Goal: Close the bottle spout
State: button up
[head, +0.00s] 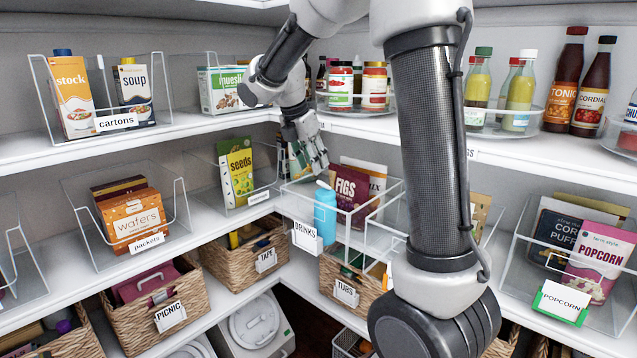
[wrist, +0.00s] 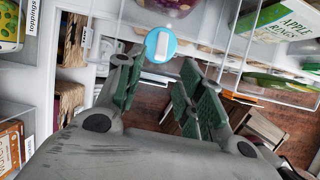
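The blue bottle (head: 325,216) stands upright in a clear bin labelled DRINKS on the middle shelf at the corner. Its white spout (head: 322,184) shows on top. In the wrist view I look down on the round blue cap (wrist: 151,42) with the pale spout (wrist: 162,47) across it; I cannot tell how far the spout is raised. My gripper (head: 316,167) hangs just above the bottle, pointing down. In the wrist view its green-padded fingers (wrist: 160,75) are apart and empty, with the cap beyond their tips, not visibly touched.
The clear DRINKS bin (head: 305,237) has walls around the bottle. A FIGS packet (head: 350,195) stands close at its right, and a seeds packet (head: 237,172) stands to the left. The upper shelf (head: 380,117) with jars runs close to my arm. Baskets (head: 262,262) sit below.

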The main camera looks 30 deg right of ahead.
aim_at(319, 181)
jog(key=shift+n, duration=0.3)
jog(key=x, duration=0.8)
jog(key=shift+c, duration=0.3)
grip_shut()
